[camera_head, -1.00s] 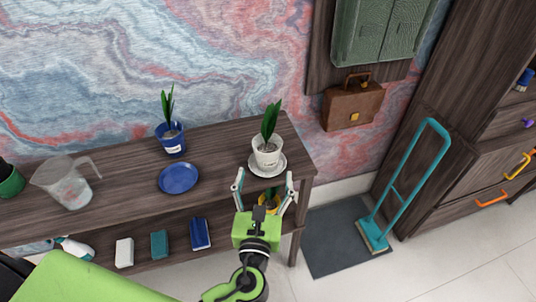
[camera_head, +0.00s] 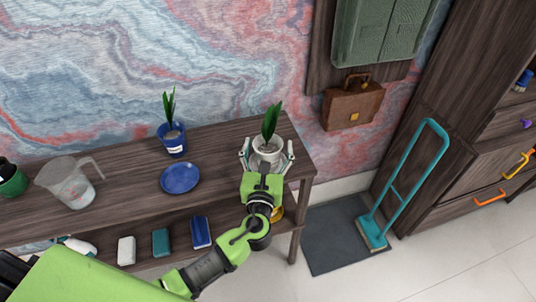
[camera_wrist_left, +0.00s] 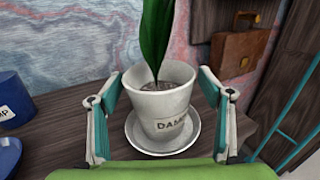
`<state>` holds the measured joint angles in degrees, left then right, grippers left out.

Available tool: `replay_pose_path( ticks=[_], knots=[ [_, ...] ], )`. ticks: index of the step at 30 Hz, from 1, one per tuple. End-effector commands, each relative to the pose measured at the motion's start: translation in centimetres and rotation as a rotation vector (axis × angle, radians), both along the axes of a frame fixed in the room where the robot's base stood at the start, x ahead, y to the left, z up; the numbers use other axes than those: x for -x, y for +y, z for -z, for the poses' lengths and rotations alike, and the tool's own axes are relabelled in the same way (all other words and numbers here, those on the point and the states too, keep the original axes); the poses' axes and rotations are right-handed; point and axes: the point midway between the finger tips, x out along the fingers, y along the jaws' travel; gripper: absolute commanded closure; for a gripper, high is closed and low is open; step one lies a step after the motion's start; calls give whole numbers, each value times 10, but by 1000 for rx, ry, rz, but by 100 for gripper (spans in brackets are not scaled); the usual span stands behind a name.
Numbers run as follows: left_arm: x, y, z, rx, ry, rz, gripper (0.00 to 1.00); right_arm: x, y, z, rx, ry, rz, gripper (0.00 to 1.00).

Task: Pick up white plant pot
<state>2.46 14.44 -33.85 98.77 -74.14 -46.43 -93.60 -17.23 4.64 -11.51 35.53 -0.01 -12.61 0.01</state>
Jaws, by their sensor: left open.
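The white plant pot (camera_head: 268,149), with a green-leaved plant, stands upright near the right end of the dark wooden shelf's top. In the left wrist view the white pot (camera_wrist_left: 160,112) shows dark lettering and sits on a white saucer (camera_wrist_left: 137,133). My left gripper (camera_head: 266,154) is open, with one finger on each side of the pot. In the left wrist view its fingers (camera_wrist_left: 160,100) flank the pot, with a visible gap at least on the left. The saucer is mostly hidden by the gripper in the head view. My right gripper is not in view.
A blue pot (camera_head: 173,141) and a blue plate (camera_head: 180,178) stand to the left on the shelf top (camera_head: 125,170). A clear jug (camera_head: 68,184) and a green pot (camera_head: 12,181) are farther left. The wall is close behind.

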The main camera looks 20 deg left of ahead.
Motion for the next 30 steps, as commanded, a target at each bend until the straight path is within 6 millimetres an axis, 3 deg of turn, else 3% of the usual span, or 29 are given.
replay_pose_path(
  ticks=[3, 9, 11, 22, 28, 30],
  knots=[
    [0, 0, 0, 0, 0, 0, 30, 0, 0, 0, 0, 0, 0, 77],
    [1, 0, 0, 0, 0, 0, 81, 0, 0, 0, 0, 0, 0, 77],
    [0, 0, -1, -1, -3, 0, 86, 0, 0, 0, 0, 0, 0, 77],
    [0, 0, -9, 1, -4, -1, 86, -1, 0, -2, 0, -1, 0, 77],
    [1, 0, -38, 3, -7, -1, 86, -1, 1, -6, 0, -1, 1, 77],
    [12, 2, -47, 2, -5, 0, 86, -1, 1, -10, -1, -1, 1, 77]
  ],
)
